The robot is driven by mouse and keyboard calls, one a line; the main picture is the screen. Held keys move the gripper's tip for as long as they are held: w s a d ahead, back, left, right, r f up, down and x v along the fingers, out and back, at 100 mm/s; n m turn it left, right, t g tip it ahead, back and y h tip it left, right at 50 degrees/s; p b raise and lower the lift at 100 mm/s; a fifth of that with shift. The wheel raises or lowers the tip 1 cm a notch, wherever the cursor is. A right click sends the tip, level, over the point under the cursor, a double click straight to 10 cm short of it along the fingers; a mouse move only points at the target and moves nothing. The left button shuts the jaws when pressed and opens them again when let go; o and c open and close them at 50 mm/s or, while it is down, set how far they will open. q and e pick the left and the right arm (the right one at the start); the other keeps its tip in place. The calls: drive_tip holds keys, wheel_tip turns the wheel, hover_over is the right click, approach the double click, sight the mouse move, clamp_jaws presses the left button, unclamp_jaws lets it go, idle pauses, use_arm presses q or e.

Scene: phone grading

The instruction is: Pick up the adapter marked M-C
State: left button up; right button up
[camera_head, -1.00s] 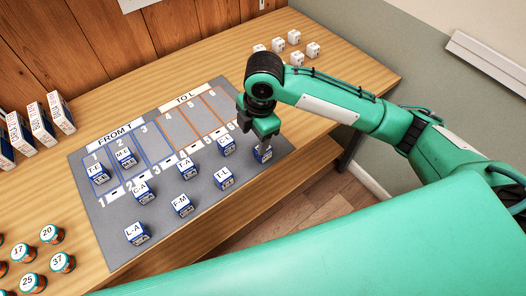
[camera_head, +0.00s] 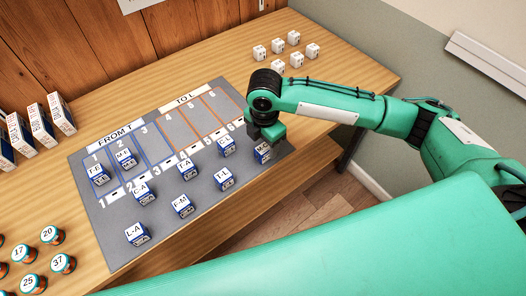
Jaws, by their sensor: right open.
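Several small blue-and-white adapters with lettered tops sit on the grey mat (camera_head: 112,252). One adapter (camera_head: 262,153) stands at the mat's right end, its label partly legible and starting with M. Another adapter (camera_head: 125,159) in FROM T slot 2 also seems to start with M; I cannot tell for sure which is M-C. My right gripper (camera_head: 268,136) is open and empty, pointing down just above and behind the right-end adapter. It hides part of the mat there, and I cannot tell if it touches the adapter. My left gripper is not in view.
Other adapters, such as T-L (camera_head: 224,179), C-L (camera_head: 227,147) and L-A (camera_head: 137,234), stand nearby. White cubes (camera_head: 294,38) are at the back right. Boxes (camera_head: 60,114) and numbered round jars (camera_head: 62,263) are at the left. The table's front edge is close to the right-end adapter.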

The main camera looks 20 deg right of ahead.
sight(263, 148)
drive_tip(key=f, duration=0.5)
drive_tip(key=shift+w, duration=0.3)
drive_tip(key=c, duration=1.1)
drive_tip(key=shift+o, duration=0.2)
drive_tip(key=shift+r, duration=0.1)
